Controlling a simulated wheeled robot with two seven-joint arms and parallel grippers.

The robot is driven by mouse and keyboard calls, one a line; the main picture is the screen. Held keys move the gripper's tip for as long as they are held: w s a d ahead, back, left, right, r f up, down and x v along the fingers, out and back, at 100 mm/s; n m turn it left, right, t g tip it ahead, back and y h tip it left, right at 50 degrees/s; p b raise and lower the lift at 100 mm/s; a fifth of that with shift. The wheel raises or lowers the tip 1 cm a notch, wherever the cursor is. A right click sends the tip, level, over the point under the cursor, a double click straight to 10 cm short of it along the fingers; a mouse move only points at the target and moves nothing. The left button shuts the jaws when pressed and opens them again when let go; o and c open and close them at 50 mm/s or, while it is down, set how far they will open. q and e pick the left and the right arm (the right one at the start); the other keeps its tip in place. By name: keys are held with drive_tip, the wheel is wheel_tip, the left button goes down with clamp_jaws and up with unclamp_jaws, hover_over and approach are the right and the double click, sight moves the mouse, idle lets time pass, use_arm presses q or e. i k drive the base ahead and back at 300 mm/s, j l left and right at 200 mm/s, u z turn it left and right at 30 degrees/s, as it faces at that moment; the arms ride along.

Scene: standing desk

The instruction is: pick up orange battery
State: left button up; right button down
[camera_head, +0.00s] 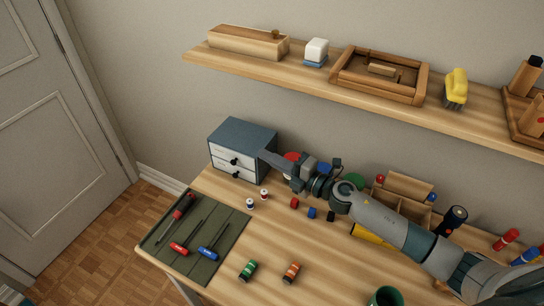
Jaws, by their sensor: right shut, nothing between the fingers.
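The orange battery (291,272) lies on the front part of the wooden desk, with an orange body and a dark band. A green battery (248,270) lies to its left, a short gap apart. My right arm reaches in from the right across the back of the desk. My right gripper (268,156) is shut and empty, pointing left beside the small drawer cabinet, well behind the orange battery. I cannot tell whether it touches the cabinet. My left gripper is not in view.
The blue-grey cabinet (243,140) has white drawers. A green mat (207,262) at left holds several screwdrivers. Spools (250,204) and small blocks (311,213) lie mid-desk. A green cup (385,297) stands at front right. A shelf (300,68) hangs above. The desk around the batteries is clear.

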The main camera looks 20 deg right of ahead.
sight(290, 275)
drive_tip(key=k+j, duration=0.35)
drive_tip(key=j, duration=0.2)
drive_tip(key=k+j, duration=0.35)
drive_tip(key=j, duration=0.15)
drive_tip(key=k+j, duration=0.35)
drive_tip(key=j, duration=0.2)
